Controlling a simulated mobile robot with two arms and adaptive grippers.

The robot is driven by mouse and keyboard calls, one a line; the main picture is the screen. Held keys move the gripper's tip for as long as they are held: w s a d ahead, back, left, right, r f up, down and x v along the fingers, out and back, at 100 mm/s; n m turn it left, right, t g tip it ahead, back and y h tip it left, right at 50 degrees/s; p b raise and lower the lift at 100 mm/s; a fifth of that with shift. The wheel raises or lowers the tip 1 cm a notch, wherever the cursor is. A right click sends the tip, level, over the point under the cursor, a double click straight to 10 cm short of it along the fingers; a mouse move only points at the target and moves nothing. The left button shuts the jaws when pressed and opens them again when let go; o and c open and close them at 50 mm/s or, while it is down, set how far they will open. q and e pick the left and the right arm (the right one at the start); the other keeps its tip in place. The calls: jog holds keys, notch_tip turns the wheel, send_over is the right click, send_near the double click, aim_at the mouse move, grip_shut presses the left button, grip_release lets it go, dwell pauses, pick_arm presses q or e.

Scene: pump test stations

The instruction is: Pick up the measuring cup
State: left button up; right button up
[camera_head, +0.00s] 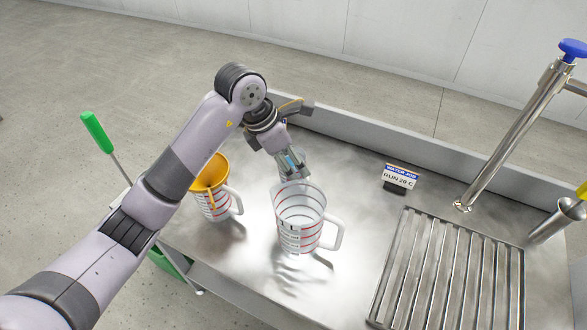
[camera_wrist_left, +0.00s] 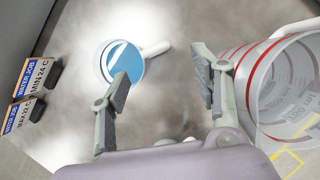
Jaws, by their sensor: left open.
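A clear measuring cup (camera_head: 300,222) with red and dark markings stands upright on the metal bench, its handle to the right. A large clear red-ringed cup (camera_wrist_left: 285,85) shows at the right of the left wrist view, beside the right finger. A smaller round cup (camera_wrist_left: 122,62) with a blue inside and a pale handle stands beyond the left finger; in the head view it is mostly hidden behind my gripper. Another marked cup (camera_head: 213,208) holds an orange funnel (camera_head: 209,174). My left gripper (camera_head: 291,163) is just behind the clear cup, open and empty; its fingers (camera_wrist_left: 160,80) are apart.
A slatted drain grate (camera_head: 450,270) and a metal spout with a blue knob (camera_head: 572,47) are at the right. A "RUN 20 C" sign (camera_head: 400,178) stands near the back. Two more signs (camera_wrist_left: 27,95) show in the wrist view. A raised rim (camera_head: 400,150) runs along the back.

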pick_arm(q)
jog(key=x, duration=0.6)
jog(key=shift+w+d+f+p, duration=0.1)
jog(key=shift+w+d+p, duration=0.2)
jog(key=shift+w+p, duration=0.1)
jog(key=shift+f, duration=0.25)
pick_arm(e)
jog(key=shift+w+a+r, duration=0.1)
jog(key=shift+w+r, duration=0.4)
jog(key=shift+w, duration=0.2)
pick_arm(q)
jog(key=shift+c, duration=0.3)
jog(key=c, duration=0.4)
grip_shut()
pick_arm(e)
jog(key=shift+w+a, duration=0.1)
jog(key=shift+w, duration=0.3)
